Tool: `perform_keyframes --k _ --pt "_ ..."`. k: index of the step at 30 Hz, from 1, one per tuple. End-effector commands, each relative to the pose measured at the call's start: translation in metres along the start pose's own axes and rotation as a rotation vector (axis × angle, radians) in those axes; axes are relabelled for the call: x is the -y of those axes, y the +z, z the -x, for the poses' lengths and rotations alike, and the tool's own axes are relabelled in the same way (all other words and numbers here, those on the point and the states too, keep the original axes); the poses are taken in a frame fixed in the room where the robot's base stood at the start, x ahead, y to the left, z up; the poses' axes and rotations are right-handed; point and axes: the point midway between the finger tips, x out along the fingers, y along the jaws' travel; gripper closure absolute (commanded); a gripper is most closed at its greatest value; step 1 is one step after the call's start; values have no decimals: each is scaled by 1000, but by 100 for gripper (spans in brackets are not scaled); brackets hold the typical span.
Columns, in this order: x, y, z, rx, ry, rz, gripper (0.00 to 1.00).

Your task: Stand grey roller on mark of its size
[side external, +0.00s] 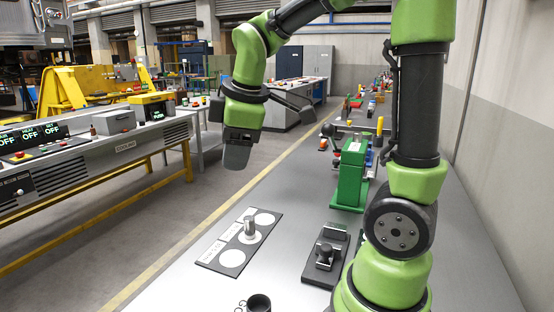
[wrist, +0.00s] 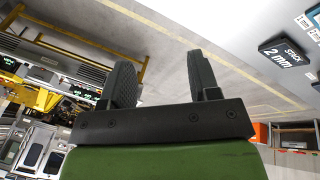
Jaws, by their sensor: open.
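A grey roller (side external: 249,227) stands upright on a dark plate (side external: 212,262) on the bench in the side view. The plate carries a row of white round marks: a far mark (side external: 264,218), a near mark (side external: 232,258) and a middle mark (side external: 252,239). The roller appears to stand on the middle mark and hides part of it.
A dark fixture (side external: 325,255) and a green stand (side external: 351,175) are right of the plate. A dark cup (side external: 258,303) is at the front. A black plate labelled "STOCK 2 mm" (wrist: 286,52) shows in the wrist view. The bench left of the plate is clear up to its edge.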

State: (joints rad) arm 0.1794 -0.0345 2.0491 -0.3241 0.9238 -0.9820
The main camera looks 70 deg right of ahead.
Motion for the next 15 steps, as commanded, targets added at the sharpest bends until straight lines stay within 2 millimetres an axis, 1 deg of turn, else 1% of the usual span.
perform_keyframes --k 1,3,6,10,12,15 --pt "18 2 18 -62 2 -125 44" --pt "41 7 35 -139 -22 -321 44" --pt "72 16 53 -233 -80 -574 44" --pt "102 28 64 -313 -170 -824 44" --pt "112 33 67 -338 -209 -912 44" --pt "120 37 68 -354 -244 -987 44"
